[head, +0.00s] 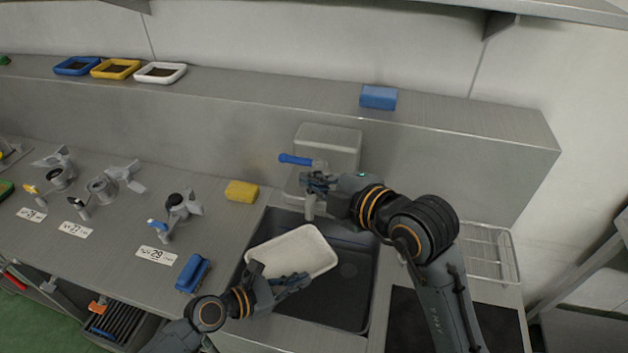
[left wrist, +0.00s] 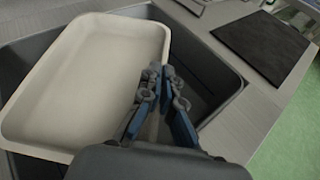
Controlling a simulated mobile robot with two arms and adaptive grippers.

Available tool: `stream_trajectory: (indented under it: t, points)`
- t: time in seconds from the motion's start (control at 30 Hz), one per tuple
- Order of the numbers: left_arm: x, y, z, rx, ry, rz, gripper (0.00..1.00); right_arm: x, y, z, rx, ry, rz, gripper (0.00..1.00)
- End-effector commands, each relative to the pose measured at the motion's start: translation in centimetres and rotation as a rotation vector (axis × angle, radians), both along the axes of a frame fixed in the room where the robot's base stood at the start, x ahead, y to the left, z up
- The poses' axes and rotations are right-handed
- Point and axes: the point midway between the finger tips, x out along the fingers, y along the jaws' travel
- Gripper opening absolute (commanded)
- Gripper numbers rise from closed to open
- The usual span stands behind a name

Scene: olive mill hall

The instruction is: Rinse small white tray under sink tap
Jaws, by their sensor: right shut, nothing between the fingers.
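The small white tray (head: 292,250) is held tilted over the dark sink basin (head: 352,283). It also shows large in the left wrist view (left wrist: 85,75), its inside empty. My left gripper (head: 272,284) is shut on the tray's near rim; its fingers (left wrist: 158,90) meet at the rim in the left wrist view. The sink tap (head: 309,206) stands at the back of the basin, with a blue lever (head: 295,159) pointing left. My right gripper (head: 318,182) is shut and empty just below the lever, in front of the tap, partly hiding it. I cannot make out any running water.
A yellow sponge (head: 242,191) and a blue brush (head: 193,273) lie on the counter left of the sink. A wire rack (head: 488,254) stands at right. The back shelf holds a blue block (head: 378,97) and blue, yellow and white trays (head: 161,73).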

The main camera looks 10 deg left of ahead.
Motion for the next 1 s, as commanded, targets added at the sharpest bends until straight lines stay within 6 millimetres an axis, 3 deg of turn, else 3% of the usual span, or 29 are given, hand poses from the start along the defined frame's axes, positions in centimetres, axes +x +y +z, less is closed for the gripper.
stream_trajectory:
  t: [0.43, 1.0]
  points:
    - [-0.2, 0.0, 0.1, 0.0, -0.001, -0.001, 0.0, -0.2, -0.2, 0.2, -0.001, 0.001, 0.0, 0.0]
    - [-4.7, -0.6, 0.1, 0.0, 0.0, 0.0, 0.0, -0.2, -0.2, 1.2, -0.001, 0.001, 0.0, 0.0]
